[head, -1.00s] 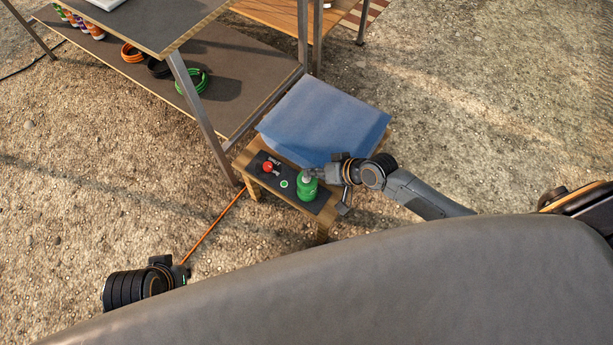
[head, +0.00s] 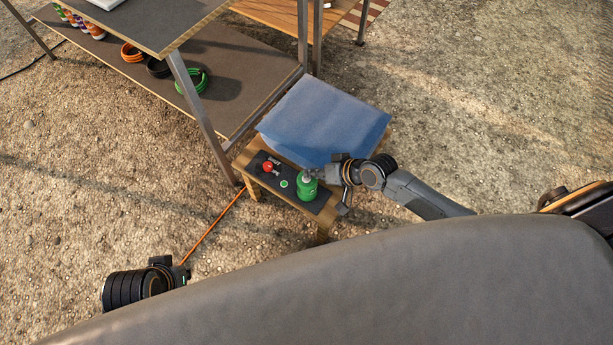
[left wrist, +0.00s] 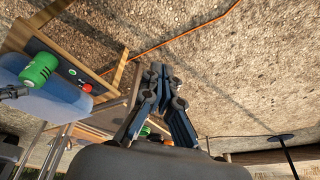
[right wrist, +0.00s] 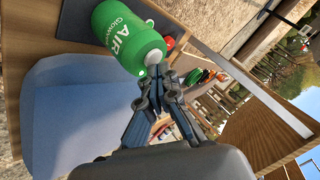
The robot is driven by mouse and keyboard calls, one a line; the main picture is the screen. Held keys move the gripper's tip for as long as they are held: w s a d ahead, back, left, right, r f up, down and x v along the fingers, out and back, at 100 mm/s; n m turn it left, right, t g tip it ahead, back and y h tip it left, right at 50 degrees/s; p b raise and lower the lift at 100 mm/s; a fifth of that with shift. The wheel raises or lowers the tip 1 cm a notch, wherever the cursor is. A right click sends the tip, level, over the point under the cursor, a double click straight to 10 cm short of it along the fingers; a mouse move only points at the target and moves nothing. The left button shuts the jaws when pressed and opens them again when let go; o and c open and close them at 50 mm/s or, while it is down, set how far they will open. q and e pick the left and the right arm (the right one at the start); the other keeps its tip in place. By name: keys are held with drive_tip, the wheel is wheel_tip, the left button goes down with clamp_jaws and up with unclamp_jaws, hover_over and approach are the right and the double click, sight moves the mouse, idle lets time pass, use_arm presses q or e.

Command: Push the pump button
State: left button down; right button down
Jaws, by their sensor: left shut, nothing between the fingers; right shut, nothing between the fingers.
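My left gripper (left wrist: 162,82) is shut and empty, over the ground away from the table.
A small green-and-white disc (head: 284,184) and a red knob-like item (head: 268,167) are on the mat. A rack with coiled cables (head: 193,82) stands behind left. An orange cable (head: 212,228) crosses the gravel.

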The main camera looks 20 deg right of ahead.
drive_tip(key=shift+f, duration=0.3)
use_arm(q)
drive_tip(key=shift+v, duration=0.8)
drive_tip(key=shift+f, duration=0.15)
use_arm(e)
drive_tip(key=shift+r, duration=0.2)
drive_tip(key=shift+r+p, duration=0.1)
drive_tip(key=shift+p, duration=0.25)
drive_tip(key=shift+r, duration=0.15)
use_arm(q)
drive_tip(key=x, duration=0.4)
drive_tip(key=shift+s+d+f, duration=0.1)
drive_tip(key=shift+f, duration=0.05)
